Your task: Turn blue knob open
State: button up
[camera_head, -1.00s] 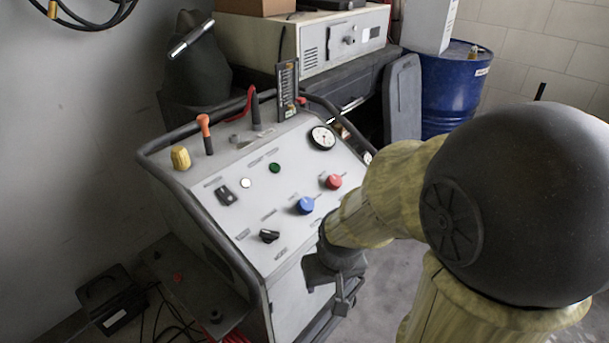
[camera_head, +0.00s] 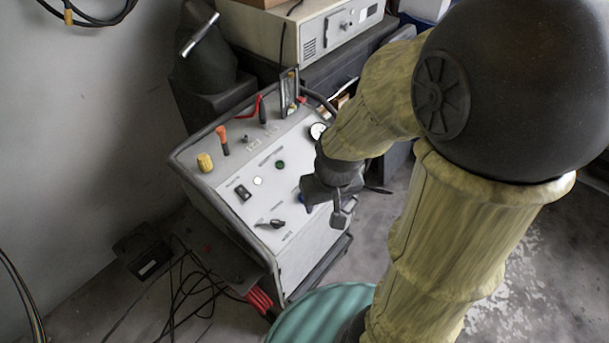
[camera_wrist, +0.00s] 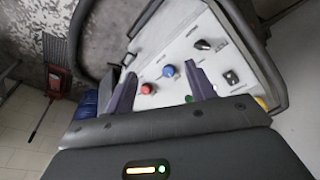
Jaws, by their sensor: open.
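The blue knob (camera_wrist: 169,71) sits on the white sloping control panel (camera_wrist: 158,50) of a console. In the wrist view it lies between the tips of my two fingers, beyond them; I cannot tell how far. My gripper (camera_wrist: 160,70) is open, with a dark finger on each side and nothing held. In the head view my gripper (camera_head: 340,208) hangs over the right part of the panel. It hides most of the blue knob (camera_head: 302,198), leaving only a blue sliver at its left edge.
A red knob (camera_wrist: 147,89) is close to the blue one. A black knob (camera_head: 272,223), a rocker switch (camera_head: 243,192) and a green button (camera_head: 280,164) are also on the panel. A dark tubular rail (camera_head: 228,226) edges the console. Cables lie on the floor.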

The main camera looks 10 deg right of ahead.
notch_tip(320, 180, up, 6)
jog(key=w+a+n+g+p, duration=0.1)
jog(key=w+n+p, duration=0.15)
jog(key=p, duration=0.45)
jog(key=w+a+f+n+h, duration=0.5)
jog(key=w+a+f+n, duration=0.1)
jog(key=w+n, duration=0.4)
jog(key=shift+w+a+f+g, duration=0.35)
jog(key=shift+w+a, duration=0.2)
jog(key=shift+a, duration=0.2)
jog(key=p+x, duration=0.2)
jog(key=x, duration=1.5)
jog(key=shift+d+f+p, duration=0.1)
jog(key=shift+d+p, duration=0.1)
jog(key=shift+p, duration=0.15)
jog(key=shift+s, duration=0.1)
